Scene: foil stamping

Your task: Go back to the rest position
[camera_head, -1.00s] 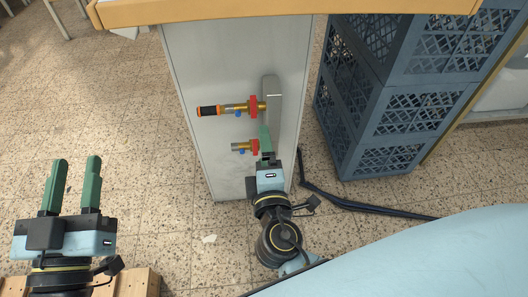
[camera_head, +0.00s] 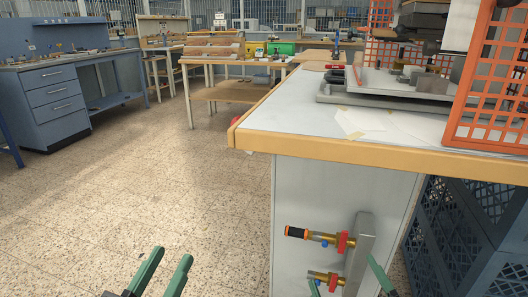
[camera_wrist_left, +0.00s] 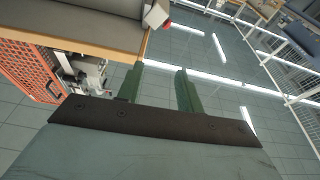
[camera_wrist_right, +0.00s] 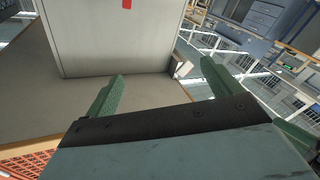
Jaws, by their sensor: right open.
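My left gripper (camera_head: 166,268) is low in the head view, left of the workbench, over the tiled floor. Its two green fingers stand apart with nothing between them; they also show in the left wrist view (camera_wrist_left: 160,77). My right gripper (camera_head: 346,276) is at the bottom edge of the head view, in front of the bench's side panel and close to the brass valves (camera_head: 318,239). Only its green fingertips show there. In the right wrist view its fingers (camera_wrist_right: 162,72) are wide apart and empty. Most of both arms is out of the head view.
The workbench (camera_head: 330,150) with a wooden edge stands ahead on the right, carrying an orange mesh guard (camera_head: 497,85) and machine parts. Blue crates (camera_head: 470,235) stand at its right. Blue drawers (camera_head: 58,105) and a wooden table (camera_head: 228,92) are further back. The floor at left is clear.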

